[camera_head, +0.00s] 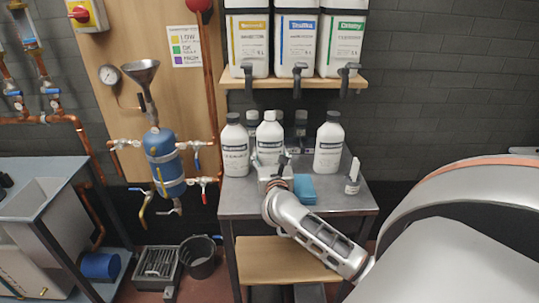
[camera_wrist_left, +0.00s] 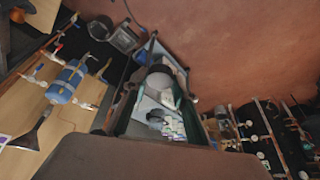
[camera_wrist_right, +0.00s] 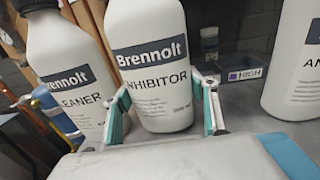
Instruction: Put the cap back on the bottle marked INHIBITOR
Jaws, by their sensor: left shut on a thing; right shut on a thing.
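The white INHIBITOR bottle (camera_wrist_right: 155,70) stands upright; it also shows in the head view (camera_head: 269,140), where its white neck looks bare. My right gripper (camera_wrist_right: 168,100) has its teal-padded fingers on both sides of this bottle's lower body; in the head view the gripper (camera_head: 276,176) is in front of it. My left gripper (camera_wrist_left: 158,95) shows only in its own wrist view, shut on a dark grey round thing (camera_wrist_left: 160,78) that looks like the cap. The fingers and the wrist body partly hide it. The left arm is out of the head view.
The CLEANER bottle (camera_head: 235,150) stands close on the left, another capped bottle (camera_head: 328,148) on the right. A blue block (camera_head: 305,190) and a small bottle (camera_head: 353,180) are on the steel table (camera_head: 240,205). A shelf (camera_head: 300,82) with canisters and taps hangs above.

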